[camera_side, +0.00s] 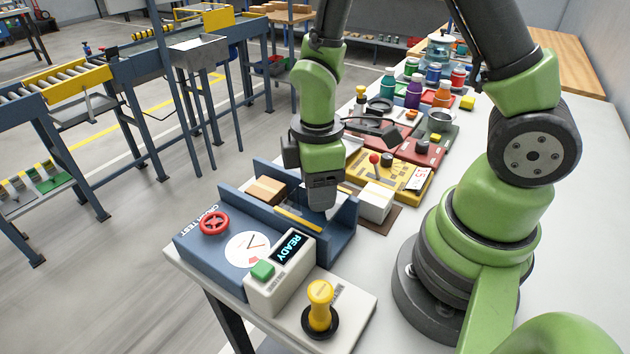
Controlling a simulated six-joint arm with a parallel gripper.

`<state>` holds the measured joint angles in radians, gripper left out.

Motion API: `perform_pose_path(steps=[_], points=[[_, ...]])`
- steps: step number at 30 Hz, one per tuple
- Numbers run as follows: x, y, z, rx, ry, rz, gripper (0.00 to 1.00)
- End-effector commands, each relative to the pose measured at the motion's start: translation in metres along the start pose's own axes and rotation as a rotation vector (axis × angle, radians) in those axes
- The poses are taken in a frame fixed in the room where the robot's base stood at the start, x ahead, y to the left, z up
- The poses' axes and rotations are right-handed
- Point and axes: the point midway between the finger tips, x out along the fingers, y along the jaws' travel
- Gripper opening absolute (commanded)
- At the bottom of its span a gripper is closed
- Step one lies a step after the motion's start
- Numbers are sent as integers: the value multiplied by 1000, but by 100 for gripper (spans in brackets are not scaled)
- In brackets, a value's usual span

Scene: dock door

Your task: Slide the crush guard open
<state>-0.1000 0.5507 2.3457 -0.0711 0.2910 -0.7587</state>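My gripper (330,211) points down into the right part of the bay, close to the right end of this strip. Its fingertips are small and partly hidden by the fixture, so contact and opening cannot be told. A brown block (267,190) lies in the left part of the bay.
A READY display (289,249) with a green button (263,270) stands in front, beside a yellow knob (320,293). A red handwheel (214,223) is at left. A white box (375,202) and a yellow panel (402,177) stand right of my gripper. Bottles stand behind.

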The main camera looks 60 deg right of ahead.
Motion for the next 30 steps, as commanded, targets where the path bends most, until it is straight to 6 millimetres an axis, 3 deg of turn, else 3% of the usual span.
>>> perform_pose_path(steps=[8, 22, 30], points=[[-4, 2, -1, -1, 5, 5, 50], [-79, 1, -1, -1, 8, 7, 50], [-99, 0, 0, -1, 3, 3, 50]])
